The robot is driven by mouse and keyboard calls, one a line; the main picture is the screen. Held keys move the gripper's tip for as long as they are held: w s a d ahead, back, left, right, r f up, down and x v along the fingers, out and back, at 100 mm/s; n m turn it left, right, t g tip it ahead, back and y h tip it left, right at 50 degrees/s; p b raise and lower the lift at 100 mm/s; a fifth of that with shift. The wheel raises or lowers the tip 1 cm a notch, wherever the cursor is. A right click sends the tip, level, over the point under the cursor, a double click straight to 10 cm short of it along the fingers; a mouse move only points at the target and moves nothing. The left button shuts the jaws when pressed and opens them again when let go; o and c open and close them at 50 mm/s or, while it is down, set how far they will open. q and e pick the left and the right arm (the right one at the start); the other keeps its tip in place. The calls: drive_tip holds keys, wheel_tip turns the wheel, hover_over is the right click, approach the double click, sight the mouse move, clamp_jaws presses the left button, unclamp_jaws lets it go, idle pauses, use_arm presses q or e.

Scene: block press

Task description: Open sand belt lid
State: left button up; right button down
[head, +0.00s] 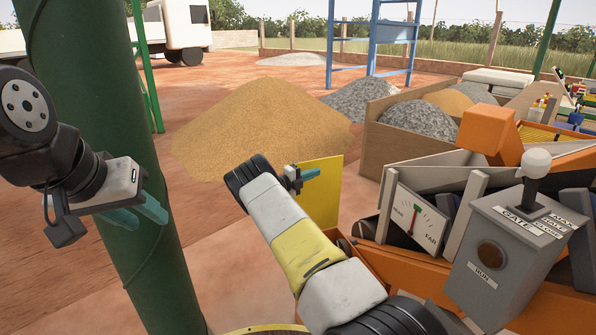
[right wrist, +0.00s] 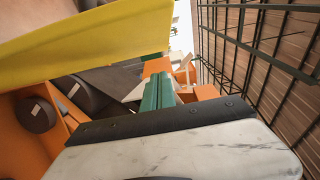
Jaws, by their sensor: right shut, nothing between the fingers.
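A flat yellow panel (head: 320,198), which looks like the sand belt lid, stands upright beyond my right forearm. My right gripper (head: 310,174) is in front of this panel, shut and empty. In the right wrist view the panel (right wrist: 90,38) crosses the upper left, and the shut teal fingers (right wrist: 158,92) are just below and right of its edge. I cannot tell whether they touch it. The panel's lower edge is hidden behind my arm in the head view. My left gripper (head: 139,212) is open and empty in front of the green post.
A thick green post (head: 95,110) is close at left. A sand pile (head: 262,125) and gravel bin (head: 400,150) lie behind.

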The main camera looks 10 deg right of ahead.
drive_tip(key=s+v, duration=0.1)
drive_tip(key=v, duration=0.9)
drive_tip(key=s+d+r+m+g+y, duration=0.35)
drive_tip(key=s+r+m+y, duration=0.2)
drive_tip(key=s+m, duration=0.4)
drive_tip(key=s+d+r+m+g+y, duration=0.35)
drive_tip(key=s+r+m, duration=0.4)
drive_tip(key=m, duration=0.25)
drive_tip(key=s+a+r+m+t+y, duration=0.2)
drive_tip(key=s+m, duration=0.4)
drive_tip(key=s, duration=0.3)
drive_tip(key=s+a+r+m+t+y, duration=0.2)
drive_tip(key=s+a+r+m+y, duration=0.2)
drive_tip(key=s, duration=0.6)
drive_tip(key=s+a+r+m+t+y, duration=0.2)
drive_tip(key=s+a+r+m, duration=0.3)
drive_tip(key=s+m, duration=0.5)
drive_tip(key=shift+s+a+r+y, duration=0.2)
drive_tip(key=shift+a+y, duration=0.7)
drive_tip(key=shift+a, duration=0.05)
